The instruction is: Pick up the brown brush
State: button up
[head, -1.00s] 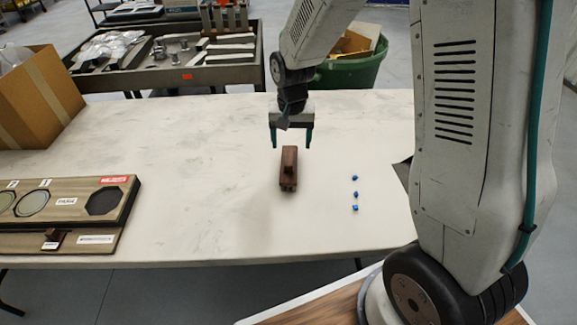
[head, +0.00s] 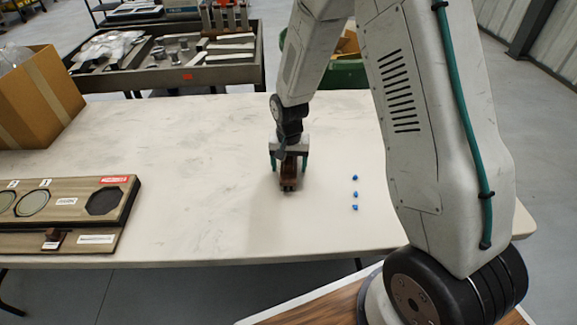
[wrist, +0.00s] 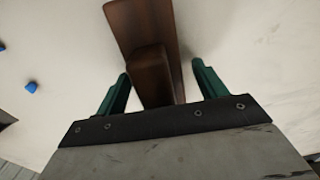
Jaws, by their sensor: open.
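The brown brush (head: 288,175) lies on the white table, right of the table's middle, with its raised handle part upward. My gripper (head: 288,164) is down over it, with one green finger on each side. In the wrist view the brush (wrist: 143,30) runs between the two fingers of my gripper (wrist: 160,82). The jaws are open, and a gap shows on each side of the brush. The gripper hides part of the brush in the head view.
Several small blue pieces (head: 355,194) lie right of the brush. A wooden board with round recesses (head: 75,205) is at the left, and a cardboard box (head: 40,100) stands behind it. The table (head: 190,170) between board and brush is clear.

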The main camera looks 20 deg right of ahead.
jog(key=c, duration=1.1)
jog(key=shift+c, duration=0.2)
jog(key=shift+r, duration=0.55)
jog(key=r, duration=0.1)
jog(key=s+r, duration=0.1)
jog(key=shift+r, duration=0.35)
jog(key=s, duration=0.5)
jog(key=s+d, duration=0.1)
jog(key=s, duration=0.4)
jog(key=s+d+r, duration=0.1)
jog(key=s, duration=0.3)
jog(key=shift+s+d+r, duration=0.1)
jog(key=shift+s+d, duration=0.1)
jog(key=shift+s, duration=0.2)
